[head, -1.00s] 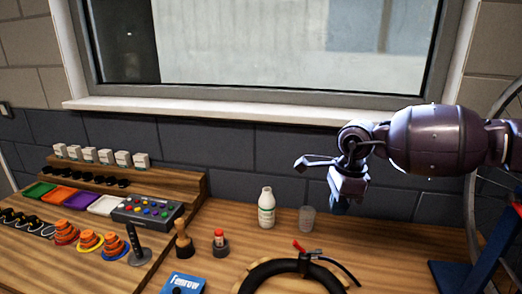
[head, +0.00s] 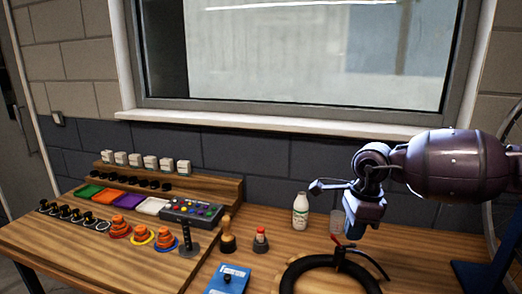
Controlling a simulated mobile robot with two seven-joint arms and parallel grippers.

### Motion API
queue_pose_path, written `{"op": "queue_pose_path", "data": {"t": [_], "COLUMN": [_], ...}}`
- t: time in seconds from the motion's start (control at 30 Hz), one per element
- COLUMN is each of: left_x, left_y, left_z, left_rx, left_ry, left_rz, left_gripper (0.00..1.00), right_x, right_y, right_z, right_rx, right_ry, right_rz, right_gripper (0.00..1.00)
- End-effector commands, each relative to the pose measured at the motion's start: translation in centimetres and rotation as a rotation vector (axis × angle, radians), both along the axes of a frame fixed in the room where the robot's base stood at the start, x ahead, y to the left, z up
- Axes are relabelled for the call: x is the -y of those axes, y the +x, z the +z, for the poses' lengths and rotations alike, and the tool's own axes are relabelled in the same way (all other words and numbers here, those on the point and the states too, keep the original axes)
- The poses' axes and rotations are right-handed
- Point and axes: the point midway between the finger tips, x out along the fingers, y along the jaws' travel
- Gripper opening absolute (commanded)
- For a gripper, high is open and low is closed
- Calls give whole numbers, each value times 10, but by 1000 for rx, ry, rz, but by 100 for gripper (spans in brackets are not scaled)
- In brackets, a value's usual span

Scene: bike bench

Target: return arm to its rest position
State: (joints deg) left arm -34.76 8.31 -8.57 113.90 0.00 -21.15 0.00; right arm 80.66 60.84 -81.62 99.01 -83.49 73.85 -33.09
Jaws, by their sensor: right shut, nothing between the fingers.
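My right arm comes in from the right, and its gripper (head: 352,232) points down above the back right of the wooden bench (head: 135,255). The gripper is shut and empty. It overlaps part of a clear cup (head: 336,222) in the picture; I cannot tell whether they touch. A white bottle (head: 300,211) stands just left of the gripper. A black tire (head: 292,277) with a red-tipped tool on it lies below and in front of the gripper. My left gripper is not in view.
A blue box (head: 227,279), a wooden-handled tool (head: 228,236) and a small red-capped jar (head: 261,239) stand mid-bench. Orange cones, coloured trays and a button box (head: 192,210) fill the left. A blue stand (head: 485,275) is at right. A window sill (head: 270,123) runs behind.

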Motion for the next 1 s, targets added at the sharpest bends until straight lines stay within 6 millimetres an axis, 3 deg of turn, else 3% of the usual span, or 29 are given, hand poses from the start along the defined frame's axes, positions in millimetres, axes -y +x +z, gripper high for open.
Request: {"op": "queue_pose_path", "data": {"t": [0.27, 0.5, 0.7, 0.87, 1.0], "left_x": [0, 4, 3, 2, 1], "left_y": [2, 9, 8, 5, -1], "left_z": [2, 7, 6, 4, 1], "left_rx": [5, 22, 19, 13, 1], "left_ry": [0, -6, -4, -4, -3], "left_rz": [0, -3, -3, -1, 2], "left_gripper": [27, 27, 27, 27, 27], "right_x": [-71, -153, -211, -232, -233], "right_y": [-32, -77, -109, -118, -117], "right_z": [-34, -47, -29, -7, 11], "right_rx": [-78, -208, -367, -491, -601], "right_ry": [285, 673, 1062, 1329, 1537], "right_rz": [-13, -112, -310, -514, -727], "right_gripper": [0, 0, 0, 0, 0]}}
